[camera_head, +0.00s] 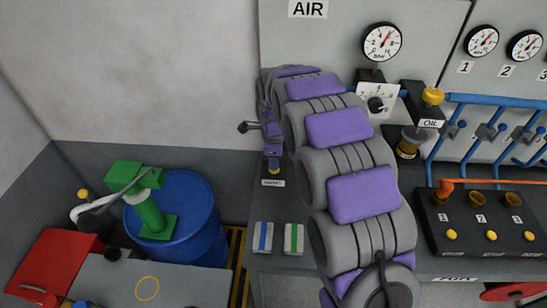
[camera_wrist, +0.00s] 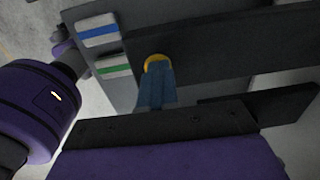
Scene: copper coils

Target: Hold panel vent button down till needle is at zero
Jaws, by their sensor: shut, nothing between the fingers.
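The yellow vent button (camera_head: 274,170) is on the bench's left side, above a small label I cannot read clearly. It also shows as a yellow rim in the wrist view (camera_wrist: 153,61). My gripper (camera_head: 272,157) is shut and empty, pointing down at the button. In the wrist view, its blue-grey fingertips (camera_wrist: 158,75) overlap the button and hide part of it. I cannot tell whether they touch it or whether it is pressed. The AIR panel's large gauge (camera_head: 382,42) has a red needle pointing up and right, off zero.
Cards with blue (camera_head: 263,237) and green (camera_head: 293,238) stripes lie in front of the button. A knob (camera_head: 376,104) and the yellow-topped OIL unit (camera_head: 433,97) are right of my arm. A blue drum (camera_head: 190,235) stands left; my arm blocks the middle.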

